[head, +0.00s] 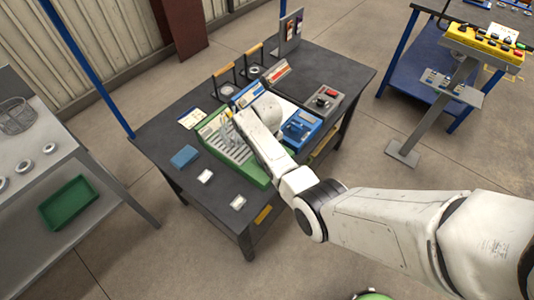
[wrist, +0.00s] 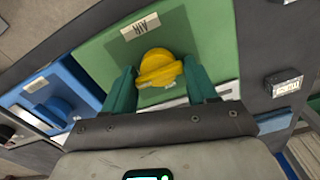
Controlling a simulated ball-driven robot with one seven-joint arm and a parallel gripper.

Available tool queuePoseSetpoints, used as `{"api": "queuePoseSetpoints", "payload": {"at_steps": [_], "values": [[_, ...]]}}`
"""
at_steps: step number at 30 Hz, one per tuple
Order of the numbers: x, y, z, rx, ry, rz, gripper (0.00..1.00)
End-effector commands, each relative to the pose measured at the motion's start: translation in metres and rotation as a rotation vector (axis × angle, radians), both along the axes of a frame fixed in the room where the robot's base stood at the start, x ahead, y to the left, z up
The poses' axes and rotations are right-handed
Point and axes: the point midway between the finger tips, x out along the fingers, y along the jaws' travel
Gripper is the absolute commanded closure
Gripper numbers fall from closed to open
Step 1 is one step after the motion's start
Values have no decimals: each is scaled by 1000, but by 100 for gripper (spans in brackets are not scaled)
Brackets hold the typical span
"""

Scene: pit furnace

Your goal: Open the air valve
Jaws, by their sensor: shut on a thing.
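The air valve is a yellow round knob (wrist: 158,66) with a raised grip bar across it, on a green panel (wrist: 212,40) in the wrist view. The bar lies nearly level in that picture, its right end slightly higher. A label (wrist: 140,25) reading AIR, upside down, is beside the knob. My gripper (wrist: 159,69) has its two green fingers against the knob's left and right sides, shut on it. In the head view the green unit (head: 262,180) sits on the dark table, and my arm hides the knob.
A blue unit with a blue knob (wrist: 60,106) is close beside the green panel; in the head view this blue unit (head: 302,130) is to its right. A grey box with a red knob (head: 325,98) stands further right. A blue block (head: 184,157) and white pieces lie on the dark table (head: 170,128).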

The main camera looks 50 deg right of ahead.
Motion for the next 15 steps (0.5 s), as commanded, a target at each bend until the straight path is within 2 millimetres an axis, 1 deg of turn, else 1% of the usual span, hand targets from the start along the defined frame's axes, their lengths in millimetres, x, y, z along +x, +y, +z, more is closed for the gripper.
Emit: {"api": "queuePoseSetpoints", "payload": {"at_steps": [6,15], "values": [[2,-2,2,-3,-6,-35,73],[2,-2,2,-3,-6,-40,73]]}}
